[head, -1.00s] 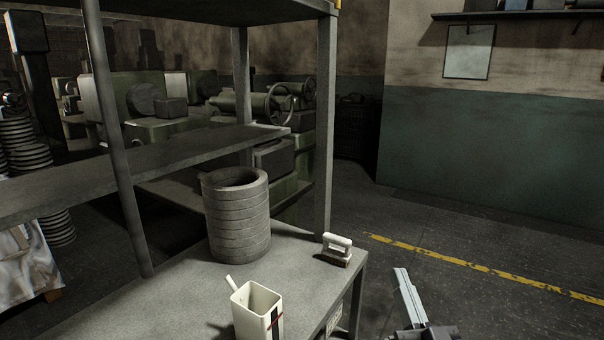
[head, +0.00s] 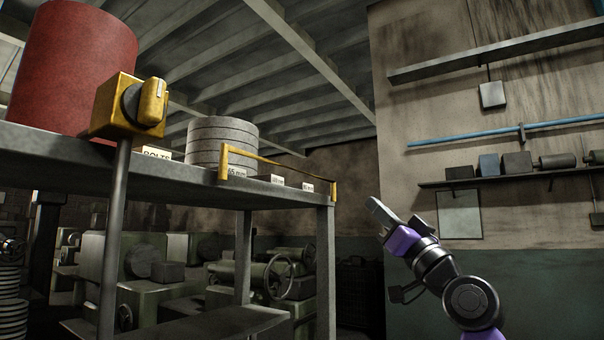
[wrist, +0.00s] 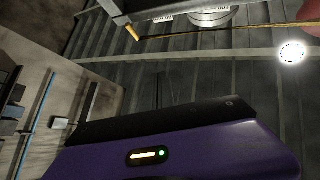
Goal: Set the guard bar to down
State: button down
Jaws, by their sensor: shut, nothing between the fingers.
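The guard bar (head: 275,166) is a thin yellow bar along the front edge of the shelf's top board, with a short upright piece at each end. In the wrist view the yellow bar (wrist: 225,33) crosses the top of the picture. My gripper (head: 374,207) is shut and empty. In the head view it appears right of the bar's right end, apart from it, pointing up and left. In the wrist view its purple housing fills the bottom, and the fingertips cannot be made out.
A wall shelf (head: 505,180) with several parts and a blue pipe (head: 480,132) are at right. Open air lies between my gripper and the bar.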

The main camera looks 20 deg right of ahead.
jog(key=s+a+r+n+g+y, duration=0.1)
jog(key=a+r+n+g+y, duration=0.35)
jog(key=r+n+y, duration=0.55)
jog(key=w+a+g+p, duration=0.2)
jog(key=w+a+p, duration=0.3)
jog(key=w+a, duration=0.2)
jog(key=shift+w+a+m+g+y, duration=0.2)
jog(key=shift+a+m+g+y, duration=0.2)
jog(key=shift+a, duration=1)
